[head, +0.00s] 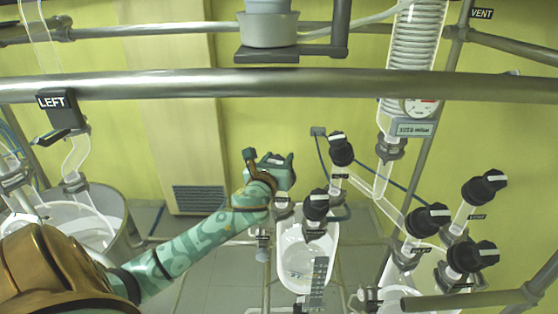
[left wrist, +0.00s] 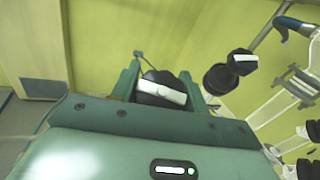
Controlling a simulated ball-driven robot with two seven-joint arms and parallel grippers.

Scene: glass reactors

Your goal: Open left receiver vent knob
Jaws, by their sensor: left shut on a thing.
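A black knob with a white bar across its face sits between the two green fingers of my left gripper in the left wrist view (left wrist: 160,90). The gripper (head: 271,160) shows near the middle of the head view, at the end of the patterned green arm from the left. It is shut on this knob, above the glass receiver (head: 322,262). In the head view the knob is mostly hidden by the fingers, and I cannot read a label for it. My right gripper is not in view.
Close to the right of my gripper stand two black knobs, an upper one (head: 340,150) and a lower one (head: 316,205). More knobs (head: 428,218) are farther right. A steel rail (head: 300,84) crosses above. A label reading LEFT (head: 57,102) is at the upper left.

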